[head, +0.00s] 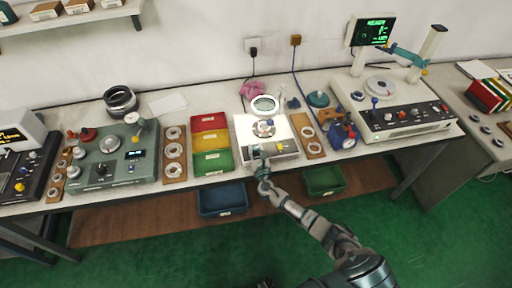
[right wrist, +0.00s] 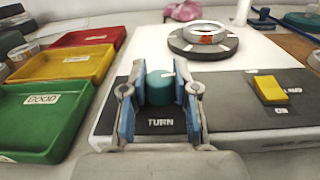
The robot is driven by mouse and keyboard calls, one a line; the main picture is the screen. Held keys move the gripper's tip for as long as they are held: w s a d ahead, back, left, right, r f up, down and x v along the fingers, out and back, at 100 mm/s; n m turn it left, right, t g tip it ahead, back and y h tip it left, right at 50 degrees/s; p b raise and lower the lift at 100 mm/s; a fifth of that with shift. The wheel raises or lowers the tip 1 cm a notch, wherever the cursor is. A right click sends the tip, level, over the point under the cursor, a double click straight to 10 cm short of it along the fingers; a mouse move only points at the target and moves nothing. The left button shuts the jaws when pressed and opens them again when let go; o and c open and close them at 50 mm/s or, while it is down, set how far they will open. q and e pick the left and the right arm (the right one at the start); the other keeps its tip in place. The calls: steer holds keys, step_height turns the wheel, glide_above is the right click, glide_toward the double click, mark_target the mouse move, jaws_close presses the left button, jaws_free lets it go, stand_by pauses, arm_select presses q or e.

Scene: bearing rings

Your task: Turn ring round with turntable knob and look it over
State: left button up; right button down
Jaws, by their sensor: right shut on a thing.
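The turntable knob (right wrist: 160,87) is a teal cylinder on a dark pad marked TURN. My right gripper (right wrist: 162,88) is shut on it, with a blue finger on either side; in the head view the gripper (head: 260,162) reaches the front left of the lit white station. The ring (right wrist: 206,32) is a shiny metal ring lying flat on the grey round turntable (right wrist: 228,45) behind the knob. In the head view the ring (head: 264,128) sits under a round magnifier (head: 264,105). My left gripper is not in view.
Red, yellow and green trays (head: 211,142) stand left of the station. A yellow switch (right wrist: 269,88) is right of the knob. A board of rings (head: 307,135) and a blue device (head: 342,135) stand to the right. Blue and green bins (head: 222,198) are below the bench edge.

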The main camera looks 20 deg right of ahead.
steer(key=shift+m+g+h, duration=0.3)
steer(key=shift+m+h, duration=0.3)
steer(key=shift+h, duration=0.3)
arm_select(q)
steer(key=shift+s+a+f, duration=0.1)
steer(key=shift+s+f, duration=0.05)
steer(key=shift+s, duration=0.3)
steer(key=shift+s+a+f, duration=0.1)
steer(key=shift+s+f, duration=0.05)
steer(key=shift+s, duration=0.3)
arm_select(e)
steer(key=shift+m+g+h, duration=0.3)
steer(key=shift+m+h, duration=0.2)
steer(key=shift+h, duration=0.3)
steer(key=c, duration=0.9)
jaws_free()
steer(key=shift+o, duration=0.2)
steer(key=v, duration=1.2)
steer(key=shift+a+f, duration=0.1)
